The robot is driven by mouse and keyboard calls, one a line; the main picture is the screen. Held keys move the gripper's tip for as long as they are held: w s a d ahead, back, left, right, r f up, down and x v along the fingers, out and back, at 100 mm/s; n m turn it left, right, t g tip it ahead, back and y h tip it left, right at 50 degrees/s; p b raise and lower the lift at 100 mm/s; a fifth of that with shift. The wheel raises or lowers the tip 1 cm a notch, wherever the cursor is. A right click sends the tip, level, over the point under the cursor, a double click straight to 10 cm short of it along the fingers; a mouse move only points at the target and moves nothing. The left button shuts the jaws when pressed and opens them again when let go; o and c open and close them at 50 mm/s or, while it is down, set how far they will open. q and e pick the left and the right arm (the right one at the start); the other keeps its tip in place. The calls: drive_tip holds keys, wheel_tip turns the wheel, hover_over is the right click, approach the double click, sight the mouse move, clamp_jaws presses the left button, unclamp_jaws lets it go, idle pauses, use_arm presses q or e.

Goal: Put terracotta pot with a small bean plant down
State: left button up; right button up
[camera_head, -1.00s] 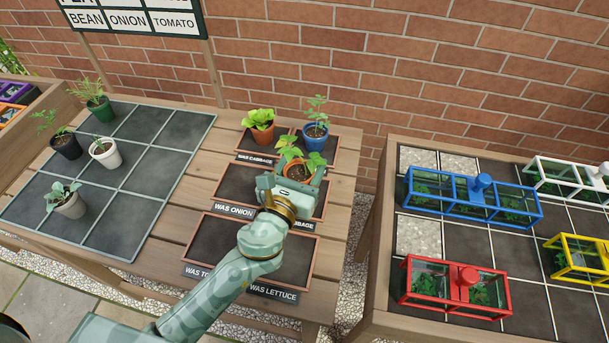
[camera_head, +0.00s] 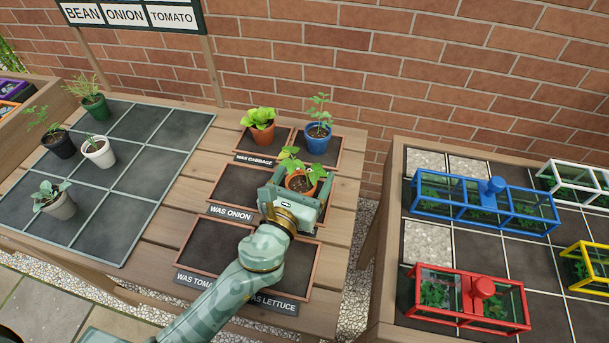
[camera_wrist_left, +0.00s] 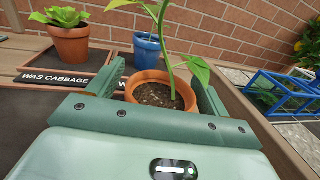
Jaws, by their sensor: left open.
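The terracotta pot with a small bean plant (camera_head: 299,183) is upright at the right tray of the middle row on the wooden table. It also shows in the left wrist view (camera_wrist_left: 158,91), with dark soil and a green stem. My left gripper (camera_head: 299,190) is open, with one finger on each side of the pot. In the left wrist view the fingers (camera_wrist_left: 155,100) stand beside the pot, and its lower part is hidden behind the gripper. I cannot tell whether the fingers touch it. My right gripper is not in view.
A terracotta pot with a leafy plant (camera_head: 259,132) and a blue pot (camera_head: 317,138) stand just behind. Several pots stand on the dark grid mat (camera_head: 130,180) at left. The right table holds a blue frame box (camera_head: 485,210) and a red one (camera_head: 465,300).

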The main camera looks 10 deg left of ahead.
use_arm(q)
drive_tip(key=shift+r, duration=0.2)
drive_tip(key=s, duration=0.3)
drive_tip(key=s+a, duration=0.1)
drive_tip(key=s, duration=0.7)
drive_tip(key=shift+a+f+b, duration=0.15)
drive_tip(key=shift+a+b, duration=0.2)
drive_tip(key=shift+s+a, duration=0.1)
drive_tip(key=shift+s, duration=0.3)
drive_tip(key=shift+r, duration=0.2)
